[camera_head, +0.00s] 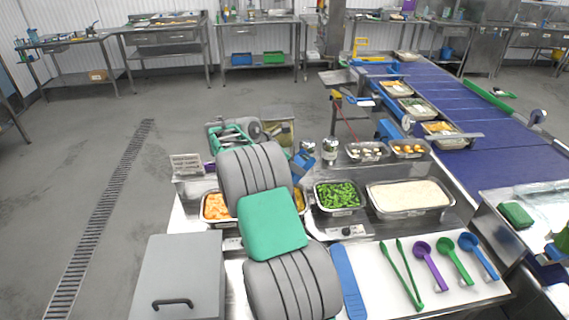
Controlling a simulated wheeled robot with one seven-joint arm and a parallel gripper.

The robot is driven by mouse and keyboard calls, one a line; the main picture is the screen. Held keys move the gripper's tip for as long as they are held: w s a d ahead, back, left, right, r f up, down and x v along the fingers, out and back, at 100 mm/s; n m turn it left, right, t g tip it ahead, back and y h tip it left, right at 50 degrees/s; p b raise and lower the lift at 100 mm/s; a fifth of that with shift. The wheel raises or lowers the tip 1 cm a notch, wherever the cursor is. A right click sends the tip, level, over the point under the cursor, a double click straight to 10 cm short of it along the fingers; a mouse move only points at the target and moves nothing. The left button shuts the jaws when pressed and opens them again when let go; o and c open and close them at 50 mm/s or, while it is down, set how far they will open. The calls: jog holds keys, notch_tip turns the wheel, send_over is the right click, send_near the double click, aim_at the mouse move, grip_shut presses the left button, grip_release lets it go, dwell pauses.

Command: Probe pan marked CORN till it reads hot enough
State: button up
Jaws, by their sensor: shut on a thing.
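A pan with yellow-orange food (299,200) is mostly hidden behind my arm; only its right edge shows. No CORN label can be read. To its left is a pan of orange pieces (215,207), and to its right a pan of green vegetables (338,194). My arm rises over the counter in front of the pans, and its grey link covers the space above the yellow-orange one. My gripper's fingers are hidden behind it. A blue object (303,162) sticks out right of the link; I cannot tell whether it is a probe or is held.
A large pan of rice (408,198) sits to the right. Green tongs (401,275) and purple (430,264), green (454,260) and blue (478,254) scoops lie on the white counter in front. A grey lidded box (180,270) stands front left. A blue conveyor (500,150) carries trays.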

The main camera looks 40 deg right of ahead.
notch_tip(320, 180, down, 5)
jog(key=shift+w+a+f+b, duration=0.1)
jog(key=shift+b, duration=0.85)
notch_tip(320, 180, down, 3)
jog(key=b, duration=0.4)
jog(key=shift+f+b, duration=0.1)
jog(key=shift+b, duration=0.3)
dwell(5.8)
